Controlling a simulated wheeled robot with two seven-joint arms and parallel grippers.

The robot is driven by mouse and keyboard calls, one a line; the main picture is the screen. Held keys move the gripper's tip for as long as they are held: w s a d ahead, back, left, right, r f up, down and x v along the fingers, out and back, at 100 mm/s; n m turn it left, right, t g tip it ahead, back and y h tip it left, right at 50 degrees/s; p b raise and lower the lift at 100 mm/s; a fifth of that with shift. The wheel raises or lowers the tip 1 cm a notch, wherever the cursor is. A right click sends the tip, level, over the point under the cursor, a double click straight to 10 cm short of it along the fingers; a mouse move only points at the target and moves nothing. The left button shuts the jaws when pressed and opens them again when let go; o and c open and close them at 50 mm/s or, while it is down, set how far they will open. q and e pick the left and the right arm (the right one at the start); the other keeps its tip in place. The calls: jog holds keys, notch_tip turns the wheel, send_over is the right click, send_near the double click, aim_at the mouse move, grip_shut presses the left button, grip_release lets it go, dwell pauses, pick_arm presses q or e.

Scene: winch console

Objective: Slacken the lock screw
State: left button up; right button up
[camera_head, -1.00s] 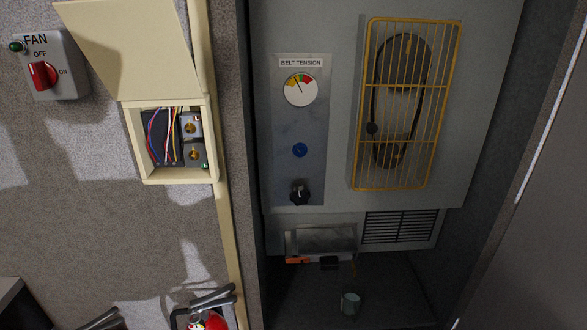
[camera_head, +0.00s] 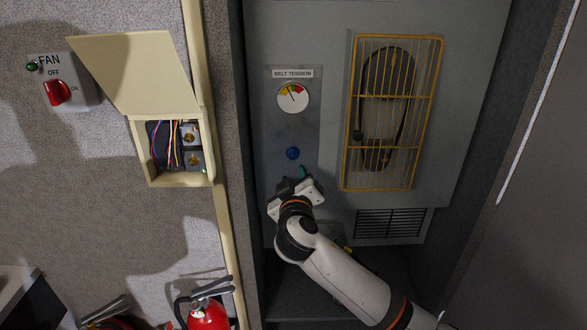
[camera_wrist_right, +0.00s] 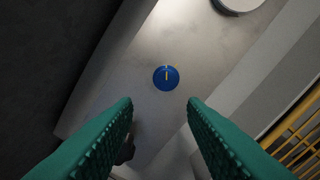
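A round blue screw head (camera_head: 292,153) with a yellow line sits on the grey belt tension panel, below the gauge. In the right wrist view the blue screw (camera_wrist_right: 166,78) is ahead of the fingers, centred near the gap, with its line almost upright. My right gripper (camera_head: 299,175) is just below the screw in the head view, in front of the panel's lower part. In the wrist view its green fingers (camera_wrist_right: 160,103) are open with nothing between them. A dark knob (camera_wrist_right: 126,151) shows partly behind the left finger. My left gripper is not in view.
The belt tension gauge (camera_head: 293,97) is above the screw; its needle points up and left. A yellow belt guard (camera_head: 349,115) stands to the right. An open fuse box (camera_head: 140,150), a fan switch (camera_head: 57,92) and a fire extinguisher (camera_head: 208,317) are left.

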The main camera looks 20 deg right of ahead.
aim_at(293, 156)
jog(key=x, duration=0.2)
jog(key=r+b+x, duration=0.1)
jog(key=x, duration=0.1)
jog(key=shift+w, duration=0.25)
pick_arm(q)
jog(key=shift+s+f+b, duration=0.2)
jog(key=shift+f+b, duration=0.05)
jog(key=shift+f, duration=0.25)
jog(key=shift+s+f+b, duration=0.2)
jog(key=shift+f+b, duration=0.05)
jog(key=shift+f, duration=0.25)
pick_arm(e)
jog(key=shift+x, duration=1.25)
jog(key=shift+r, duration=0.15)
